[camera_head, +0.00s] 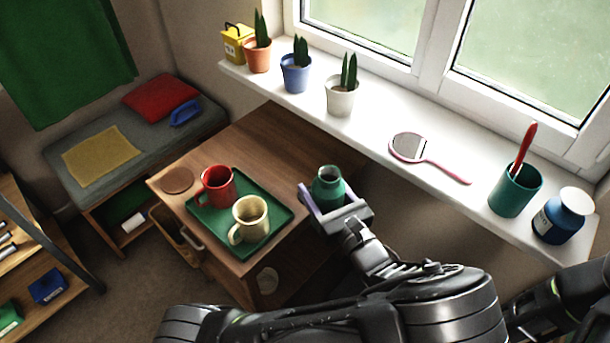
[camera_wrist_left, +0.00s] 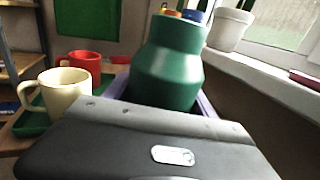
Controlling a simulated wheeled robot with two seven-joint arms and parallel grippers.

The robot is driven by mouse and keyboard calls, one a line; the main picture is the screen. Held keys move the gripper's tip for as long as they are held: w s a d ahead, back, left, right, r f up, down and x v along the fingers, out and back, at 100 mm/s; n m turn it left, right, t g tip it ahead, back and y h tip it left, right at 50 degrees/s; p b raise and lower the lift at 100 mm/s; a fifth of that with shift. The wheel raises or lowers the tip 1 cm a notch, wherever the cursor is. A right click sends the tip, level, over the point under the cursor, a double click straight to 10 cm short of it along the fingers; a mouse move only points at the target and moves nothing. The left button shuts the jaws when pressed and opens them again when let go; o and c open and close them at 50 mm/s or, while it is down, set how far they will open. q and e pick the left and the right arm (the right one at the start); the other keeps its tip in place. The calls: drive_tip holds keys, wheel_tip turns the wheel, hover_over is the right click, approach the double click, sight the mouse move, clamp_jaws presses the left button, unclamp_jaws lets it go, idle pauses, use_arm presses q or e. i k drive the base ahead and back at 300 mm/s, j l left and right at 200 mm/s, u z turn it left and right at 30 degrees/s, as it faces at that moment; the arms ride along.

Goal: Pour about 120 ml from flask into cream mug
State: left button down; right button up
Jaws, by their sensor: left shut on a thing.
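The flask (camera_head: 328,184) is dark green with a narrower neck. My left gripper (camera_head: 332,207) is shut around its body and holds it roughly upright, just right of the tray. In the left wrist view the flask (camera_wrist_left: 168,62) stands between the jaws, its lower part hidden. The cream mug (camera_head: 250,220) stands upright on the green tray (camera_head: 217,237), left of the flask and apart from it, handle toward the lower left. It also shows at the left of the left wrist view (camera_wrist_left: 60,95). My right gripper is not in view.
A red mug (camera_head: 217,186) stands behind the cream mug on the tray. A brown coaster (camera_head: 176,180) lies on the wooden cabinet top (camera_head: 262,135). The windowsill (camera_head: 375,125) holds potted plants, a hand mirror (camera_head: 410,148), a teal cup (camera_head: 515,192) and a blue jar (camera_head: 565,215).

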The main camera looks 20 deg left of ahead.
sight(250, 212)
drive_tip(key=k+j+z, duration=0.15)
drive_tip(key=k+z, duration=0.15)
drive_tip(key=k, duration=0.2)
drive_tip(key=k+z, duration=0.3)
drive_tip(key=k, duration=0.2)
drive_tip(key=j, duration=0.05)
